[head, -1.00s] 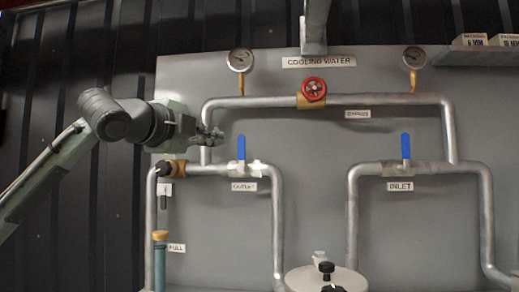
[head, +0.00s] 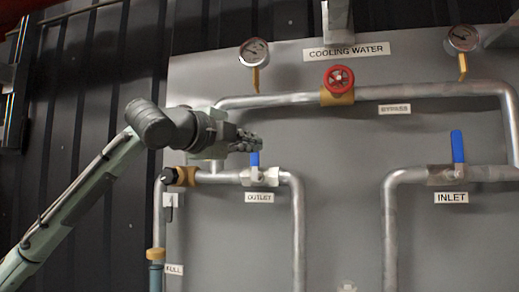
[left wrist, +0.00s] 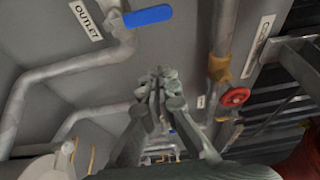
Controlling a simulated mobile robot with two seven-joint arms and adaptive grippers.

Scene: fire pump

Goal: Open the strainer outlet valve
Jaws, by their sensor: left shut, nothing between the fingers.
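The outlet valve (head: 260,177) sits on the left pipe above the OUTLET label (head: 259,198). Its blue lever (head: 255,160) points up, across the horizontal pipe. My left gripper (head: 256,142) is shut and empty, at the lever's upper end in the head view, overlapping its top; I cannot tell whether they touch. In the left wrist view the blue lever (left wrist: 147,16) lies at the top of the picture, beyond and apart from the closed fingertips (left wrist: 158,75). My right gripper is not in view.
The bypass pipe (head: 440,90) with a red handwheel (head: 339,79) runs above. The inlet valve's blue lever (head: 457,146) stands upright at right. Two gauges (head: 254,52) sit at the top. A black-handled brass fitting (head: 181,176) is left of the outlet valve.

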